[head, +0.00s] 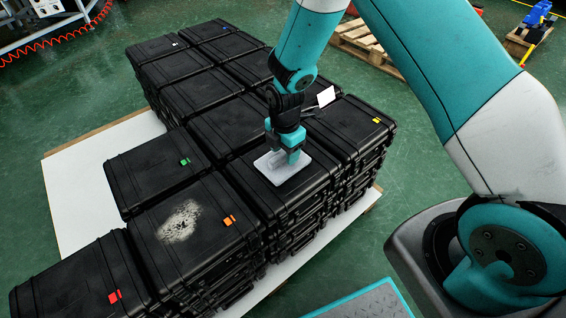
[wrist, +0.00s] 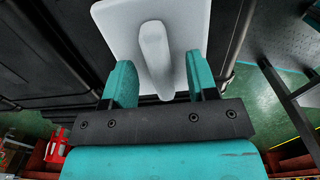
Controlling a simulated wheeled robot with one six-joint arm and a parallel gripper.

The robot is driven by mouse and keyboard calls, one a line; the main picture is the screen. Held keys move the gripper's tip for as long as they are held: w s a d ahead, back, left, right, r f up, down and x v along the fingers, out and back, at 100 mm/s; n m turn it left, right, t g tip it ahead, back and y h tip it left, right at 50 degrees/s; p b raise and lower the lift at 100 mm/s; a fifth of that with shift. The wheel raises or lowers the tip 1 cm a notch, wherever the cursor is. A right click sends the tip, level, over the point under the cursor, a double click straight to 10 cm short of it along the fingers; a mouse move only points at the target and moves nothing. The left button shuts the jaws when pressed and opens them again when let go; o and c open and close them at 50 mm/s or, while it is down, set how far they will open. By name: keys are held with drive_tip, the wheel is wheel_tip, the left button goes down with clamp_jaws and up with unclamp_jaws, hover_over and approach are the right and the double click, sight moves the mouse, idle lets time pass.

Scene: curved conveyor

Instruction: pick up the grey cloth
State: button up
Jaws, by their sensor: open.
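The grey cloth (head: 271,173) is a light grey rounded square lying flat on the lid of a black case in the front right stack. In the wrist view the cloth (wrist: 115,22) has a raised ridge along its middle. My gripper (head: 287,155) is right over the cloth, pointing down. In the wrist view my gripper (wrist: 158,62) is open, with one teal finger on each side of the ridge and gaps between. I cannot tell whether the fingertips touch the cloth. The gripper hides part of the cloth in the head view.
Stacked black cases surround the cloth, with coloured tags. One case (head: 160,247) with an orange tag has a whitish dusty patch (head: 179,221) on its lid. A white sheet (head: 75,190) lies under the stacks. Green floor is open around; a wooden pallet (head: 362,42) lies behind.

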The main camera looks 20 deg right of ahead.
drive_tip(key=shift+f, duration=0.55)
clamp_jaws()
drive_tip(key=shift+r, duration=0.2)
wheel_tip(320, 180, up, 20)
drive_tip(key=p, duration=0.4)
drive_tip(key=shift+f, duration=0.15)
